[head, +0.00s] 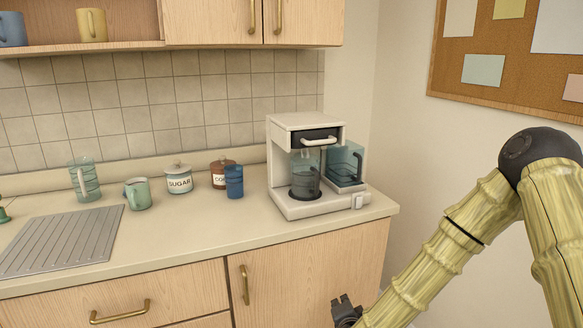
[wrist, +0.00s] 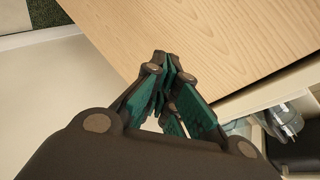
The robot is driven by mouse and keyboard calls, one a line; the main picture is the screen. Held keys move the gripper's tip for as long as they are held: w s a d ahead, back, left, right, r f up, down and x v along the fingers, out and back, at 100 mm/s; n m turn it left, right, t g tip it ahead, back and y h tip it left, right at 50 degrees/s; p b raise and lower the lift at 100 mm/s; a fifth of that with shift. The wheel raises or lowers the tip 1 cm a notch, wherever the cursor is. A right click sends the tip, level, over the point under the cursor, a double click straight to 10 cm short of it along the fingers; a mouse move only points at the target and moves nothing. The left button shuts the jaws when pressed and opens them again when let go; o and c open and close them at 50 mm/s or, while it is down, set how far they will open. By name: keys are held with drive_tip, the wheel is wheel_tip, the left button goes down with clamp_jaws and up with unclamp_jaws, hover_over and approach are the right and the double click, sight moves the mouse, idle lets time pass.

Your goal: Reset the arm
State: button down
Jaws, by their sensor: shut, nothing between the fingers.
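My gripper (head: 345,309) shows at the bottom of the head view, low in front of the wooden cabinet door below the counter. Only its dark end is in that view. My yellow-green arm (head: 440,257) reaches down to it from the right. In the wrist view, the teal-padded fingers of my gripper (wrist: 166,78) are shut with nothing between them. A pale wooden surface (wrist: 190,30) lies beyond the fingertips; I cannot tell whether they touch it.
The counter (head: 190,240) holds a coffee machine (head: 305,208), a sugar jar (head: 179,181), a brown jar (head: 218,170), a blue cup (head: 234,182), a green mug (head: 138,194), a glass pitcher (head: 85,180) and a grey drain mat (head: 65,240). A corkboard (head: 520,75) hangs on the right wall.

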drive_tip(key=s+f+n+g+y+p, duration=0.15)
drive_tip(key=s+f+n+g, duration=0.3)
drive_tip(key=s+f, duration=0.65)
drive_tip(key=s+d+f+n+g+p, duration=0.2)
drive_tip(key=s+g, duration=0.1)
drive_tip(key=s, duration=0.7)
drive_tip(key=s+d+f+n+g+p, duration=0.2)
drive_tip(key=s+d+n, duration=0.1)
drive_tip(key=s, duration=0.8)
drive_tip(key=s+d+f+n+g+h+p, duration=0.1)
drive_tip(key=s+d+f+n+g+p, duration=0.1)
drive_tip(key=s, duration=0.8)
drive_tip(key=shift+s+d+n+g, duration=0.25)
drive_tip(key=shift+s+n+g, duration=0.25)
drive_tip(key=shift+g, duration=0.35)
drive_tip(key=shift+w, duration=0.1)
